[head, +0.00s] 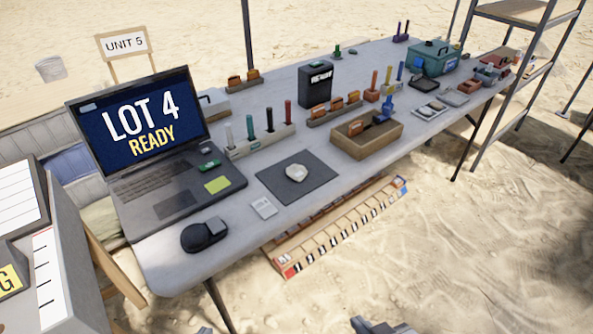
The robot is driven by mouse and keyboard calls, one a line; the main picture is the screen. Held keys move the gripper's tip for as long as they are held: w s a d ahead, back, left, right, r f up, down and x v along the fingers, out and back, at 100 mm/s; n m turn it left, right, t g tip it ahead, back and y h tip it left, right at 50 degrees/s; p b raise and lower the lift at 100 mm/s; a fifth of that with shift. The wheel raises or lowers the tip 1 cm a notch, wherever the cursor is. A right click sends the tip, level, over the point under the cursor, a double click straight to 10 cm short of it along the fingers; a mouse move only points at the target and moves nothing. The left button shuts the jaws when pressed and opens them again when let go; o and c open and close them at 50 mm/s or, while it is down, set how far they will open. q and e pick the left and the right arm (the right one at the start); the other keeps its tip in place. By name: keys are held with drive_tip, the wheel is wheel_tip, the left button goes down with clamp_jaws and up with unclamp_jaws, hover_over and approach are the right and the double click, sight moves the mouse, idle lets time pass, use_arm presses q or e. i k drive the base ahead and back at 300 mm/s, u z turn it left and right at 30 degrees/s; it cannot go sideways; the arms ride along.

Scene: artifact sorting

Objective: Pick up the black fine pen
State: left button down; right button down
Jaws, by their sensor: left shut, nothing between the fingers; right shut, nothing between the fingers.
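A holder (262,142) on the table, right of the laptop, has upright pens standing in a row. My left gripper (205,330) barely shows at the bottom edge, below the table's near side. My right gripper (382,326) shows partly at the bottom edge, right of centre. Both are shut and empty, far from the pens.
The laptop (160,150) stands left of the holder. A dark mat (318,188) with a pale stone (296,172) lies in front of it. A wooden tray (355,148) and a black box (316,87) are to the right. The sand in front is open.

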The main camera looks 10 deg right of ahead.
sight(269, 110)
drive_tip(key=z, duration=1.7)
drive_tip(key=i, duration=1.85)
drive_tip(key=u, duration=2.75)
